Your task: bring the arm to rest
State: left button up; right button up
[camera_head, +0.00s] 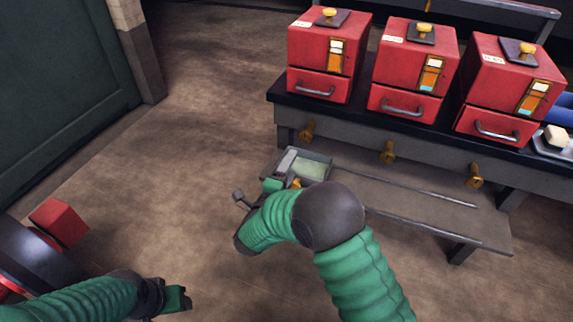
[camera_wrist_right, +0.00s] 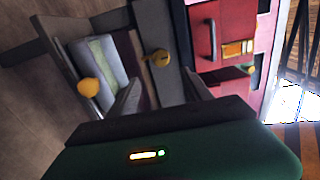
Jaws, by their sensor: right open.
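My right arm, in a green sleeve with a dark elbow, reaches over the low shelf at the front of the bench in the head view. Its gripper (camera_head: 264,193) is beside a small metal tray (camera_head: 318,158) with a pale green inside. In the right wrist view the two grey fingers (camera_wrist_right: 162,92) stand apart with nothing between them. The tray (camera_wrist_right: 72,52) and a brass knob (camera_wrist_right: 90,88) lie beyond them. My left gripper (camera_head: 177,298) is low at the left in the head view, away from the bench; its finger gap is unclear.
Three red boxes (camera_head: 325,55) with drawers and brass knobs stand on the dark bench. Brass knobs (camera_head: 388,152) stick out of its front, above a shelf with rails (camera_head: 430,215). A red block (camera_head: 59,222) is at the left. The floor between is clear.

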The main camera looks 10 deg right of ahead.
jog(key=v, duration=0.3)
jog(key=shift+f, duration=0.1)
jog(key=s+d+f+n+g+y+p, duration=0.1)
jog(key=s+d+n+g+y+p, duration=0.2)
jog(key=s+n, duration=0.5)
jog(key=s+d+n+g+y+p, duration=0.1)
jog(key=s+d+n+g+y, duration=0.1)
jog(key=s+n+g+y, duration=0.45)
jog(key=s+d+f+n+g+y+p, duration=0.1)
jog(key=s+d+n+g+p, duration=0.1)
jog(key=s+n, duration=0.8)
notch_tip(320, 180, up, 38)
jog(key=s+p, duration=0.1)
jog(key=p, duration=3.7)
jog(key=shift+s+d+g, duration=0.2)
jog(key=shift+d+g, duration=0.15)
jog(key=shift+g, duration=0.1)
